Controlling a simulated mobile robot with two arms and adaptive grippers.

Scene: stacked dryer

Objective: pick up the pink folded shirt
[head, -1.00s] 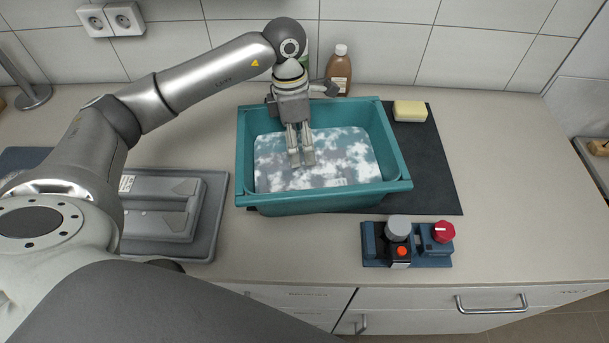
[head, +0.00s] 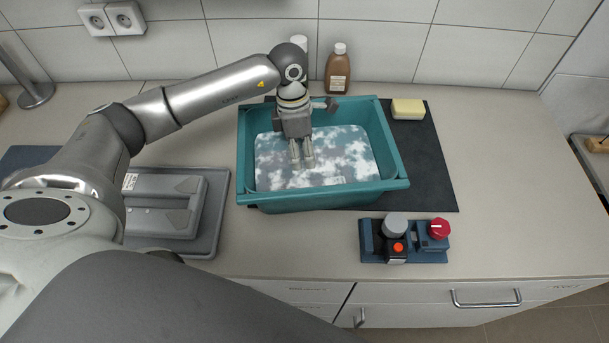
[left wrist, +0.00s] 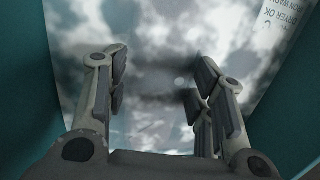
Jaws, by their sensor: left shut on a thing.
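A folded cloth, mottled grey-blue and white, (head: 345,155) lies flat in a teal tub (head: 400,184) on the counter. No pink shirt shows; this is the only folded cloth in view. My left gripper (head: 301,162) points down into the tub, with its fingers at the cloth's left-middle part. It is shut on the cloth, though its fingers stand apart. In the left wrist view the gripper's fingers (left wrist: 160,88) flank the mottled cloth (left wrist: 155,30), and a white printed label (left wrist: 284,25) shows at top right. The fingertips' exact grip is unclear. My right gripper is not in view.
A dark mat (head: 432,165) lies under the tub, with a yellow sponge (head: 408,109) on it. A control box (head: 404,241) sits in front; a grey tray (head: 213,220) lies left. The right counter is clear.

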